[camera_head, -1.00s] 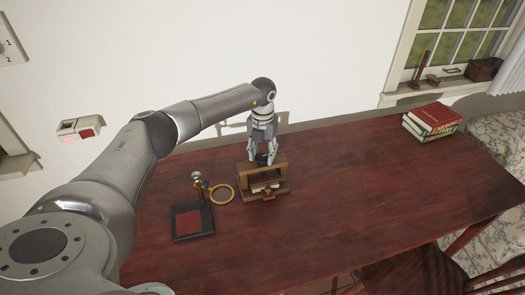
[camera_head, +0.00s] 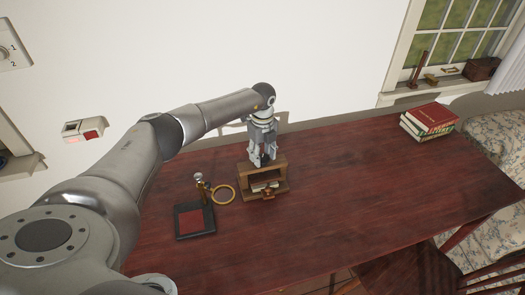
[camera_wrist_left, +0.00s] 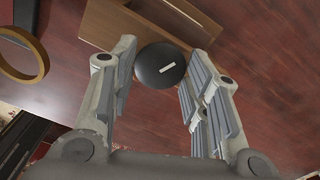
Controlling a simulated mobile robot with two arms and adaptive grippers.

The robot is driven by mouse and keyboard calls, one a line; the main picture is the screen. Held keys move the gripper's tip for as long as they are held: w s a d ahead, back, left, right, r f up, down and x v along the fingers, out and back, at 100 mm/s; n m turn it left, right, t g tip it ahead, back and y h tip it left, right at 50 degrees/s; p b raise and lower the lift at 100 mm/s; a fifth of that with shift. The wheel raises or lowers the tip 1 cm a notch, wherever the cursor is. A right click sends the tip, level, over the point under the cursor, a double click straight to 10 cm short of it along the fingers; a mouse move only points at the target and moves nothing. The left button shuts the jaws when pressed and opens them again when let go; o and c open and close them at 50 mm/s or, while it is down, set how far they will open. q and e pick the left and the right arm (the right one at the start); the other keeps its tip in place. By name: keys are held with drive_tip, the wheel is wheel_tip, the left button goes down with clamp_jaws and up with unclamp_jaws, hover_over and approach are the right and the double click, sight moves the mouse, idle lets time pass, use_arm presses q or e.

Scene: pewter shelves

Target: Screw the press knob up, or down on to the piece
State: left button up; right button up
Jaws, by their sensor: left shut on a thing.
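The wooden press (camera_head: 284,178) stands on the dark red table, below my left gripper. It also shows in the left wrist view (camera_wrist_left: 115,28). The press knob (camera_wrist_left: 160,65) is round and black with a short white mark, and sits over the wooden top bar. My left gripper (camera_head: 263,162) points down from above and is shut on the knob, one finger on each side in the wrist view (camera_wrist_left: 157,84). A pale piece (camera_head: 264,187) lies low in the press opening, partly hidden. My right gripper is not in view.
A brass ring (camera_head: 223,194) and a small stand with a dark base and red top (camera_head: 191,219) are left of the press. Several stacked books (camera_head: 431,118) lie at the table's far right. The table (camera_head: 350,200) right of the press is clear.

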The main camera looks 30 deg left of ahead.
sight(263, 157)
use_arm(q)
drive_tip(key=n+p, duration=0.1)
drive_tip(key=n, duration=0.1)
drive_tip(key=n+p, duration=0.1)
drive_tip(key=n, duration=0.1)
drive_tip(key=shift+w+a+r+n, duration=0.1)
drive_tip(key=shift+w+r+n, duration=0.1)
drive_tip(key=shift+n, duration=0.5)
drive_tip(key=shift+s+f, duration=0.1)
drive_tip(key=o, duration=1)
wheel_tip(263, 157, up, 12)
drive_tip(key=shift+f, duration=0.1)
idle(0.3)
